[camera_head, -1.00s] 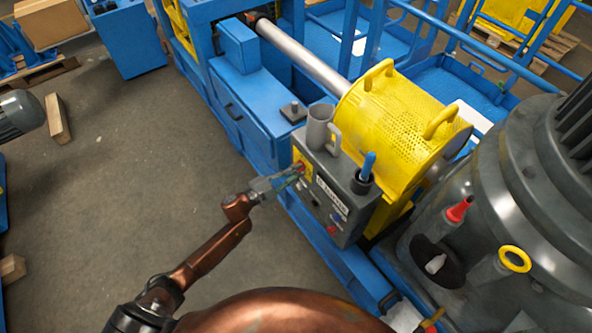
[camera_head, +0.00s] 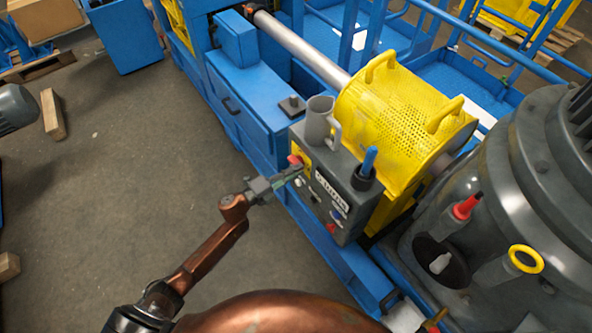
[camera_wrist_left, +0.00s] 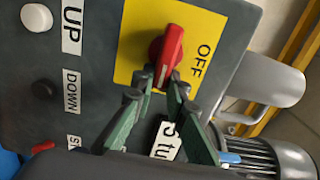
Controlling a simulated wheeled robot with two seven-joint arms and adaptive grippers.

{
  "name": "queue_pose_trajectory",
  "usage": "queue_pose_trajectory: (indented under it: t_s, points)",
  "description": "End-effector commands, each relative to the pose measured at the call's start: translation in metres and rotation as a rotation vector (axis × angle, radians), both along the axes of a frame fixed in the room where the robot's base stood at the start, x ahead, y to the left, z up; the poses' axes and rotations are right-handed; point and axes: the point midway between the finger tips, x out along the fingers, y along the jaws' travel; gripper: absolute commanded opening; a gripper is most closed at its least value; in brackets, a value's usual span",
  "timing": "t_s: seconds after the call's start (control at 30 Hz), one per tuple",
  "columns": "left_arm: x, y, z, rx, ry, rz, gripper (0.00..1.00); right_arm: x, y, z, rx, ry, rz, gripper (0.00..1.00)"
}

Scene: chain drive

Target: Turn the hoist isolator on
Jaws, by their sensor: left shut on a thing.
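The hoist isolator is a red rotary knob (camera_wrist_left: 167,50) on a yellow plate (camera_wrist_left: 135,38) marked OFF on the grey control box. In the wrist view its handle slants slightly and does not point at the OFF word. In the head view the red knob (camera_head: 295,160) shows small at the box's upper left. My left gripper (camera_wrist_left: 161,88) is shut on the knob's near end, with its green fingers on either side. It also shows in the head view (camera_head: 292,174), reaching in from the left. Any ON mark is hidden or out of frame. My right gripper is not in view.
A grey mug (camera_head: 318,122) stands on the box, and a blue-handled lever (camera_head: 367,165) rises beside it. UP and DOWN buttons sit by the isolator. A yellow perforated guard (camera_head: 400,115) stands behind, and a large grey machine (camera_head: 525,190) at right.

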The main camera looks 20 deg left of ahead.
Motion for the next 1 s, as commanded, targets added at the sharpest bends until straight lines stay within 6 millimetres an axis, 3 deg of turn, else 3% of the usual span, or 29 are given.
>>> queue_pose_trajectory:
  t_s: [0.43, 0.47, 0.7, 1.0]
  points:
    - [-0.0005, 0.0005, -0.0017, 0.011, -0.004, 0.001, 0.0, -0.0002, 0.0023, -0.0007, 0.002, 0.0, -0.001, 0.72]
    - [-0.0005, 0.0005, -0.0018, 0.011, -0.004, 0.001, 0.14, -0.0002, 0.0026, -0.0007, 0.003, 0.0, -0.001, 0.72]
    - [-0.0002, 0.0002, -0.0011, 0.01, -0.005, 0.0, 0.3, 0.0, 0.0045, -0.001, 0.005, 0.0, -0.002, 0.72]
    - [-0.0012, 0.0009, -0.0008, 0.008, -0.005, 0.0, 0.3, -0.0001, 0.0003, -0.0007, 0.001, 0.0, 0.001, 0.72]
